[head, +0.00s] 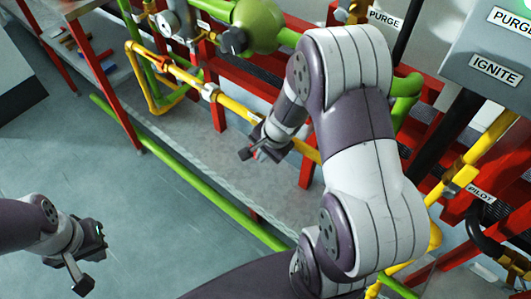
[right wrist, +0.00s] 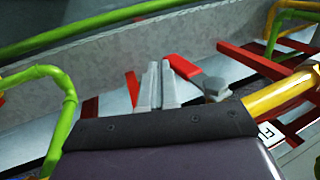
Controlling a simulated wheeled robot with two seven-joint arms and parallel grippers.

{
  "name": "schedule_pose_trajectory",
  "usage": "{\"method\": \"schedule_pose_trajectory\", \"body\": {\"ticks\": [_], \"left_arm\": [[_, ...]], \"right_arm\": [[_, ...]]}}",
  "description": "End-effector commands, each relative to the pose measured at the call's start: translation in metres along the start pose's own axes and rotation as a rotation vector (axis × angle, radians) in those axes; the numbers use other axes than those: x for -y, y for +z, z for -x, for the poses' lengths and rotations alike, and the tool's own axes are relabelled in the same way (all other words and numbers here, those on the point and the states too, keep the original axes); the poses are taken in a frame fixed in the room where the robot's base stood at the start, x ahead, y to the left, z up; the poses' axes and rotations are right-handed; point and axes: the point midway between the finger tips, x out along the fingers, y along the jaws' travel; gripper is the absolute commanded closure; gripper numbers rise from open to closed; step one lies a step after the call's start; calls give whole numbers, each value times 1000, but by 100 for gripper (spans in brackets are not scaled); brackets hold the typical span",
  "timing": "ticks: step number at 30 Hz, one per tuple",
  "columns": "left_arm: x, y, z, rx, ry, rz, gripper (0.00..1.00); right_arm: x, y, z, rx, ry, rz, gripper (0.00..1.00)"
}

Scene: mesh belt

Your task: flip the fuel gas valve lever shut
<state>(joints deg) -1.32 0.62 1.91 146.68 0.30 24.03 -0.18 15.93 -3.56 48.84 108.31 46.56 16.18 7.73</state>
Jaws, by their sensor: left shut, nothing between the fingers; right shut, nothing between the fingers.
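My right gripper (head: 258,152) is shut at the yellow pipe (head: 240,110), partly covered by my right arm. In the right wrist view its two fingers (right wrist: 158,85) are close together with nothing between them. A flat red piece (right wrist: 183,66), seemingly the valve lever, lies just right of the fingertips; I cannot tell whether they touch. A grey fitting (right wrist: 215,88) sits near it by the yellow pipe's end. In the head view only a sliver of red shows at the gripper. My left gripper (head: 80,270) is shut and empty, low at the left over the floor.
Red frame posts (head: 218,112) and a green pipe (head: 185,172) run along the rack. A green round body (head: 257,25) and a gauge (head: 170,22) stand at the top. A grey panel (head: 490,65) labelled PURGE and IGNITE is at upper right.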

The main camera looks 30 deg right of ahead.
Motion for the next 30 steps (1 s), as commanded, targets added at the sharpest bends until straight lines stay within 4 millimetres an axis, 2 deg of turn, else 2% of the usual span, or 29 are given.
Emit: {"method": "schedule_pose_trajectory", "body": {"ticks": [8, 17, 25, 30], "left_arm": [[0, 1, -6, 0, 0, 0, 100], [0, 0, -2, 0, 0, 0, 100], [0, -2, 12, 0, 0, 0, 100], [0, -1, 11, 0, 0, 0, 100]], "right_arm": [[10, 0, -11, 0, 0, 1, 100], [11, 0, -8, 0, -1, 0, 100], [18, -1, 7, -2, -4, 1, 100], [19, -2, 7, -3, -6, 1, 100]]}}
